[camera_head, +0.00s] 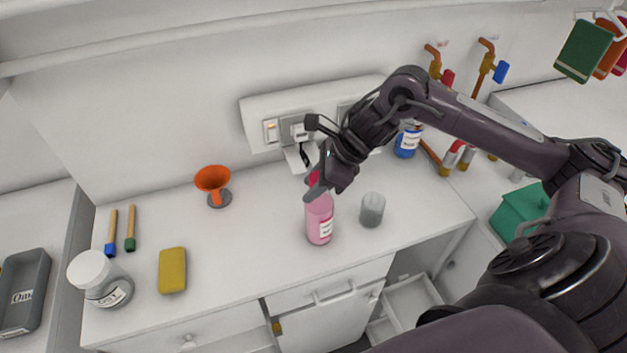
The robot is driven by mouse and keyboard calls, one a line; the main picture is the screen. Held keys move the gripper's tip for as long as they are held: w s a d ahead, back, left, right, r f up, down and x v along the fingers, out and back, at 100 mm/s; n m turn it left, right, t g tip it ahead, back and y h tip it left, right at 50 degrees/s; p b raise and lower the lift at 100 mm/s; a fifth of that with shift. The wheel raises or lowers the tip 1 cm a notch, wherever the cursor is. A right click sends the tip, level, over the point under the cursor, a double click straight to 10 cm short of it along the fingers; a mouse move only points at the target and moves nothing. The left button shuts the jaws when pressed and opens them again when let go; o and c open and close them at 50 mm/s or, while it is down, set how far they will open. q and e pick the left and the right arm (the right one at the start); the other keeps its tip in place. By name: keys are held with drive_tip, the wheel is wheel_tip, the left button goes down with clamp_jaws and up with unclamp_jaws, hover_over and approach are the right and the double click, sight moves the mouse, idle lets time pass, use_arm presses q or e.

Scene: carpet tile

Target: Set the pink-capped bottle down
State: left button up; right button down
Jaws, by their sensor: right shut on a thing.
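The pink-capped bottle (319,222) is a pink bottle with a white label, upright at the middle of the white counter. My right gripper (313,185) is shut on it near its cap, reaching in from the right. The cap is partly hidden by the fingers. The bottle's base shows against the counter top, but I cannot tell whether it touches. My left gripper is not in view.
A grey cup (372,210) stands just right of the bottle. A blue bottle (407,141) is behind. The counter (245,240) is clear left of the bottle.

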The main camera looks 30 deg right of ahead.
drive_tip(key=c, duration=1)
unclamp_jaws()
drive_tip(key=shift+o, duration=0.2)
drive_tip(key=shift+r, duration=0.1)
drive_tip(key=shift+s+d+r+b, duration=0.15)
drive_tip(key=shift+d+r+b, duration=0.15)
drive_tip(key=shift+b, duration=0.05)
drive_tip(key=b+v, duration=0.4)
drive_tip(key=v, duration=0.7)
drive_tip(key=shift+a, duration=0.15)
drive_tip(key=shift+s, duration=0.15)
